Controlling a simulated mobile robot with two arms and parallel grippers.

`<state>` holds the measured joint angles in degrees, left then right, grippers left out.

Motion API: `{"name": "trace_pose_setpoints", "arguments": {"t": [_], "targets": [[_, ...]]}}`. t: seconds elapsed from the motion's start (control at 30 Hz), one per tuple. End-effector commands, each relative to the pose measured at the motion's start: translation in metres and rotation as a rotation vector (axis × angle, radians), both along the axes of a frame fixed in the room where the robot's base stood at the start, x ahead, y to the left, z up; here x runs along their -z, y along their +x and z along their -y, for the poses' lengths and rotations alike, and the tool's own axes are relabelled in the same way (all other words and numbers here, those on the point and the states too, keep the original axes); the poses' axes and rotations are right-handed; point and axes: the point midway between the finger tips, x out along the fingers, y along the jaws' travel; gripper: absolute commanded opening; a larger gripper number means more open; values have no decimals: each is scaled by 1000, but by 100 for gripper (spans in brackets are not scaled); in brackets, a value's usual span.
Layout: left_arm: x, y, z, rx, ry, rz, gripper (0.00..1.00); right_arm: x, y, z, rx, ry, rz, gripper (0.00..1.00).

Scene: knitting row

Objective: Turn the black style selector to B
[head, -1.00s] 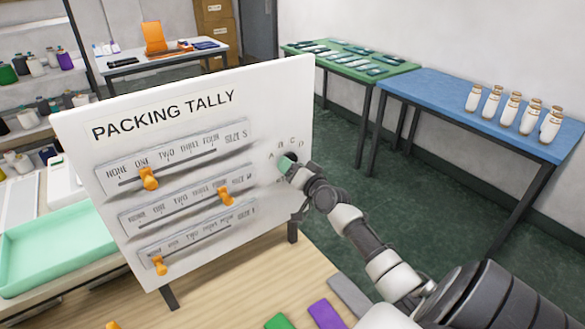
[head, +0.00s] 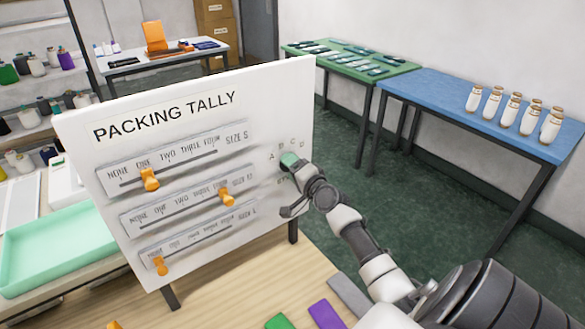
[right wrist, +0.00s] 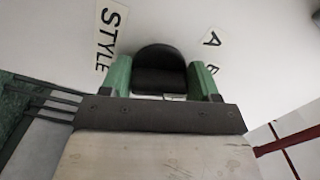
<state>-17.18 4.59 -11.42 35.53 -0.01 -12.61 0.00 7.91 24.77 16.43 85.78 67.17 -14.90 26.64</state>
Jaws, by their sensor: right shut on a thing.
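The black style selector (right wrist: 158,62) is a round-topped knob on the white PACKING TALLY board (head: 150,90). In the right wrist view it sits between the two green fingertips of my right gripper (right wrist: 162,78), which is shut on it. The STYLE label (right wrist: 110,35) lies to its left there, and the letter A (right wrist: 210,38) and part of another letter to its right. My left gripper is not in view.
Orange sliders (head: 149,179) sit on the board's three scales, left of my gripper. Green and purple pieces (head: 326,314) lie on the wooden table (head: 240,275) below. A mint tray (head: 55,250) is at left. The floor beyond the board is clear.

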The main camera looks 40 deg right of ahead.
Motion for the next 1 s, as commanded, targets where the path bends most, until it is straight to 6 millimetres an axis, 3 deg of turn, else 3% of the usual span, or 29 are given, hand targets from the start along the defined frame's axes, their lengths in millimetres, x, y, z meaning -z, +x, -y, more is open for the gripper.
{"name": "trace_pose_setpoints", "arguments": {"t": [0.43, 0.47, 0.6, 0.87, 1.0], "targets": [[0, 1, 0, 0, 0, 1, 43, 1, 0, 0, -1, 12, 0, 38], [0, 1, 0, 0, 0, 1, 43, 1, 0, 0, -1, 12, 0, 66], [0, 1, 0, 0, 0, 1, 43, 1, 0, 0, -1, 11, 0, 85], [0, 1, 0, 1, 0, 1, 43, 0, -1, 0, 0, 10, 0, 85], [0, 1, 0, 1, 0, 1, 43, 2, -12, -1, 0, 10, 0, 85]]}}
